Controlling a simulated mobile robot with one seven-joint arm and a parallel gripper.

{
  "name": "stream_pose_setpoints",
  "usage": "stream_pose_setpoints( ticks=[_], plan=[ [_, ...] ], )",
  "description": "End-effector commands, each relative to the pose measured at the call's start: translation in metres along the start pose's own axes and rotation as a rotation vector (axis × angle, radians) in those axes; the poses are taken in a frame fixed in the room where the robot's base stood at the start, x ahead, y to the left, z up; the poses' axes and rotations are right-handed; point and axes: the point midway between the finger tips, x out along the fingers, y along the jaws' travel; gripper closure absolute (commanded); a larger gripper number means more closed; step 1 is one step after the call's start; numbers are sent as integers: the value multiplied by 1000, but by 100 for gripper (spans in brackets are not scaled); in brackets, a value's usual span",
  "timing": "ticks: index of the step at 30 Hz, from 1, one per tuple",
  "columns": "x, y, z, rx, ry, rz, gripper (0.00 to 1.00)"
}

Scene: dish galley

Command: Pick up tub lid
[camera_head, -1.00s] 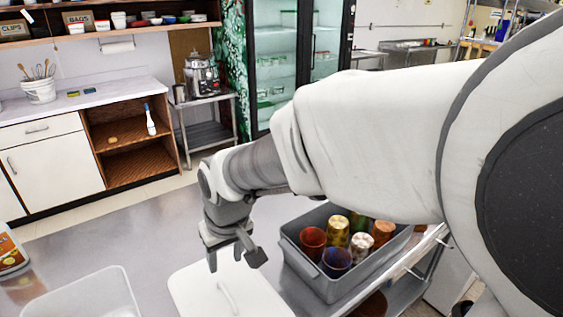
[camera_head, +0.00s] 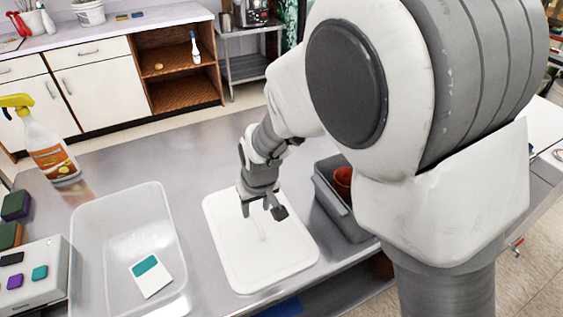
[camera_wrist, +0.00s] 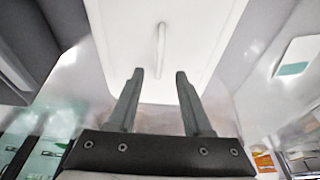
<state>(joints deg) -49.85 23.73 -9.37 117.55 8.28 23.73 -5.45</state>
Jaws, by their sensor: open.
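The tub lid (camera_head: 260,262) is a white rounded rectangle with a raised handle bar across its middle. It lies flat on the steel counter, between the clear tub and the grey bin. My gripper (camera_head: 263,212) is open and empty above the far half of the lid, pointing down. In the wrist view the lid (camera_wrist: 200,40) fills the upper middle. Its handle (camera_wrist: 161,45) lies beyond the fingertips of my gripper (camera_wrist: 160,74), in line with the gap between them.
A clear tub (camera_head: 82,215) holding a white and teal card stands left of the lid. A grey bin (camera_head: 345,222) with cups stands close on the right. A spray bottle (camera_head: 50,150) and a box with coloured sponges (camera_head: 30,280) are farther left.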

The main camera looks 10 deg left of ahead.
Motion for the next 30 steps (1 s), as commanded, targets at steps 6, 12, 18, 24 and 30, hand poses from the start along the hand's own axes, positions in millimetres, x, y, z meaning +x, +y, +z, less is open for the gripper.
stream_pose_setpoints(
  ticks=[6,12,18,24,30],
  plan=[
    [13,0,0,-1,-1,0,50],
    [40,1,1,1,-3,1,50],
    [58,2,0,0,1,1,50],
    [60,1,-1,0,1,0,50],
    [59,1,0,0,1,0,76]
  ],
)
